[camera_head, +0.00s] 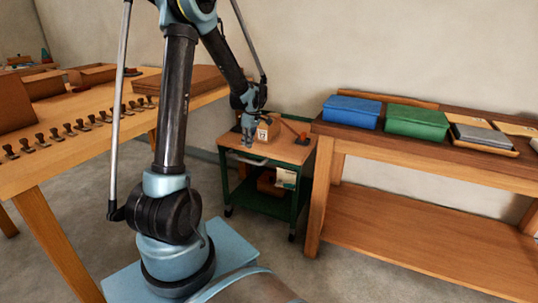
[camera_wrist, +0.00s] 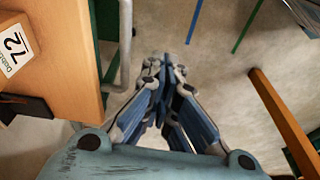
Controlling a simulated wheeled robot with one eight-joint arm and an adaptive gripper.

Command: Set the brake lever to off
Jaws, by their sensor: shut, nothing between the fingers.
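A small wooden box (camera_head: 268,130) with a white label sits on top of the green-framed cart (camera_head: 306,155). An orange-red bar (camera_head: 292,126) with a dark end slants beside the box; it may be the brake lever, but its setting is too small to read. My gripper (camera_head: 247,143) is in front of the box at the cart's left front side, pointing down. In the wrist view my gripper (camera_wrist: 160,75) has its fingers together and empty, over the floor beside the cart's grey handle (camera_wrist: 125,45).
A workbench (camera_head: 420,165) with a blue box (camera_head: 351,111), a green box (camera_head: 417,122) and trays stands right of the cart. A long wooden table (camera_head: 60,150) with a row of small dark-topped pieces is at the left.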

